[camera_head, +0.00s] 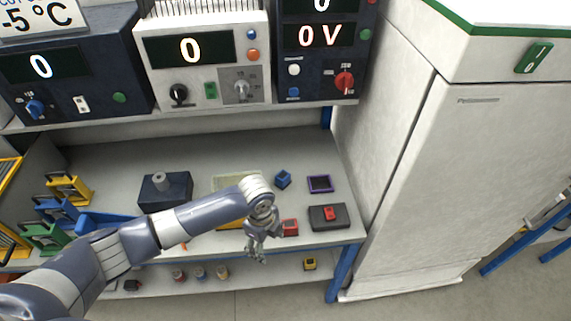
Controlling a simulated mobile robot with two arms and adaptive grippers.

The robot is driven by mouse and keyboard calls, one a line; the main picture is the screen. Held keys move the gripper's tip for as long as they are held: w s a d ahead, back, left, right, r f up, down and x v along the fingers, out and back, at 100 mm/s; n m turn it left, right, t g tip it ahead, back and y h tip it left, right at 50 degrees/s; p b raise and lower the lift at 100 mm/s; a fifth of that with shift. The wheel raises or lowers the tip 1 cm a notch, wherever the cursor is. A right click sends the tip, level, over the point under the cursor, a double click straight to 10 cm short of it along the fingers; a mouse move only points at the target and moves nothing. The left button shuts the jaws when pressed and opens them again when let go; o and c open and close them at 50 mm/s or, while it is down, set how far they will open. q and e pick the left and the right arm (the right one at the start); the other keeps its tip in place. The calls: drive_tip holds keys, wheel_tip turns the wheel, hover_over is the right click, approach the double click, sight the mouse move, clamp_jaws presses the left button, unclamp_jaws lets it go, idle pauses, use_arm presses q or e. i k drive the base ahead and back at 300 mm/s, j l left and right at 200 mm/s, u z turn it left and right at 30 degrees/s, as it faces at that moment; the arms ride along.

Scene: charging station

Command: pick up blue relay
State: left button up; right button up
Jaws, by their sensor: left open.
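A small blue block (283,179), which looks like the blue relay, sits on the grey bench top right of centre. My left gripper (257,256) hangs at the front edge of the bench, nearer to me than the blue block and a little to its left. It points downward, is open, and holds nothing that I can see. The gripper and blue block are apart. My right gripper is not in the picture.
A purple-framed square (320,184) lies right of the blue block. A red block (290,227) is close to my gripper, beside a dark box with a red top (328,216). Instruments (204,60) fill the upper shelf. A white cabinet (400,180) bounds the right.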

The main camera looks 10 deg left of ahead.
sight(283, 180)
drive_tip(key=i, duration=1.05)
